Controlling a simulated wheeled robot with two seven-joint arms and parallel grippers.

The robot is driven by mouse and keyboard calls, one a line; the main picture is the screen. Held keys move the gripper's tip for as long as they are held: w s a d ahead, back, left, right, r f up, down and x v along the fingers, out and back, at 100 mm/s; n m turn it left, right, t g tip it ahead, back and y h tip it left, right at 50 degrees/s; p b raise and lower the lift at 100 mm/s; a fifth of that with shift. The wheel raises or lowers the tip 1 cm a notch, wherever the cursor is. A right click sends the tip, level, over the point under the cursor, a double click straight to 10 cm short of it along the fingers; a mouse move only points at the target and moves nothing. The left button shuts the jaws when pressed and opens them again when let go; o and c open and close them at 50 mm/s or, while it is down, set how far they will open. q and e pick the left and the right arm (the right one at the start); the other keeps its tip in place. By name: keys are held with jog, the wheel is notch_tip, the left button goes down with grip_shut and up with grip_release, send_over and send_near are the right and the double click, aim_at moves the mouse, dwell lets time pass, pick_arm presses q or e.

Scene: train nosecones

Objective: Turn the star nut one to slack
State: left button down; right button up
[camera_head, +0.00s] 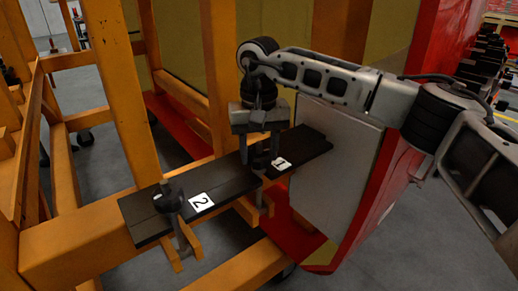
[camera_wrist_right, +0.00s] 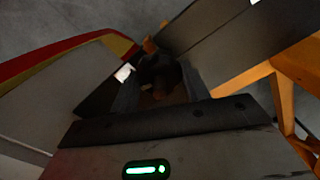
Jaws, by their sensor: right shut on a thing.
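Star nut one, dark and partly hidden by my fingers, sits on the black clamp plate (camera_head: 228,187) beside the white label 1 (camera_head: 281,163). My right gripper (camera_head: 260,150) comes down on it from above, with a finger on either side, shut on the nut. In the right wrist view the dark nut (camera_wrist_right: 160,72) lies between the two fingers (camera_wrist_right: 160,92), and part of the label (camera_wrist_right: 124,72) shows to its left. A second star nut (camera_head: 168,199) stands farther left by label 2 (camera_head: 201,202). My left gripper is not in view.
Orange frame beams (camera_head: 75,240) run under and behind the plate. The red and grey nosecone (camera_head: 335,180) stands close on the right, below my right forearm. Grey floor shows between the beams.

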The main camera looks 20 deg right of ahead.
jog(key=shift+r+n, duration=0.15)
jog(key=shift+n, duration=1.05)
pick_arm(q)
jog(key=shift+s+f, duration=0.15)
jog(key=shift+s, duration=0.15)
pick_arm(e)
jog(key=o, duration=1)
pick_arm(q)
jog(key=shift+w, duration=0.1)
pick_arm(e)
jog(key=shift+r, duration=0.3)
notch_tip(320, 180, up, 15)
jog(key=shift+s, duration=0.1)
